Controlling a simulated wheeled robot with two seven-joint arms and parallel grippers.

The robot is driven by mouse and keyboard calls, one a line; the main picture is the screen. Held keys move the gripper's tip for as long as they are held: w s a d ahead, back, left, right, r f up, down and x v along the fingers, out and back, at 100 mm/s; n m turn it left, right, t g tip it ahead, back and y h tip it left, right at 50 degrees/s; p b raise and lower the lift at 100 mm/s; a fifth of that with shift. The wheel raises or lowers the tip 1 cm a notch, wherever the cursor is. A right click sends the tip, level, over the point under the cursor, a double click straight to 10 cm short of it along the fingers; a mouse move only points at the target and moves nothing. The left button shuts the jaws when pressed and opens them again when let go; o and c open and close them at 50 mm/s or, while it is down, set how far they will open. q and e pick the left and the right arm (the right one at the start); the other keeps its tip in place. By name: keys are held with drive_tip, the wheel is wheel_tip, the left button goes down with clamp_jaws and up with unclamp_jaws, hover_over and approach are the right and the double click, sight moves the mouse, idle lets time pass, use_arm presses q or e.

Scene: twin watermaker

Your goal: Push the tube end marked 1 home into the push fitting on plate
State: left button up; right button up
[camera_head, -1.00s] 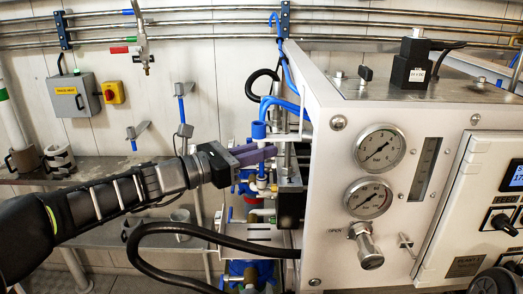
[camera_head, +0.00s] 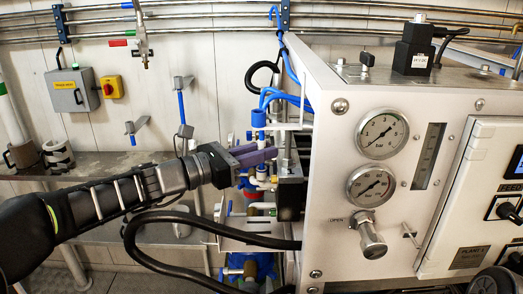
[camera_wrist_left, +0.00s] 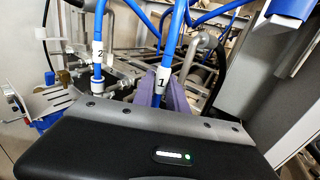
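The blue tube end with the white band marked 1 (camera_wrist_left: 162,80) stands between the purple fingers of my left gripper (camera_wrist_left: 163,92) in the wrist view. The fingers lie close on both sides of it, and the gripper looks shut on it. The tube's lower tip and its fitting are hidden behind the gripper body. In the head view my left gripper (camera_head: 264,152) reaches in level from the left, beside the white machine's left side. A second blue tube marked 2 (camera_wrist_left: 97,52) stands to the left, with its lower end at a pale fitting. My right gripper is not in view.
The white machine housing (camera_head: 325,215) with gauges fills the right side, close beyond the fingertips. A black hose (camera_head: 150,250) loops below my left arm. Metal and white pipework crowds the fingers. A shelf (camera_head: 100,165) runs behind at the left.

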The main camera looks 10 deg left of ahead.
use_arm(q)
drive_tip(key=o, duration=0.4)
drive_tip(key=shift+o, duration=0.2)
drive_tip(key=b+v, duration=0.1)
drive_tip(key=v, duration=0.6)
drive_tip(key=shift+s+a, duration=0.25)
drive_tip(key=shift+a, duration=0.05)
idle(0.4)
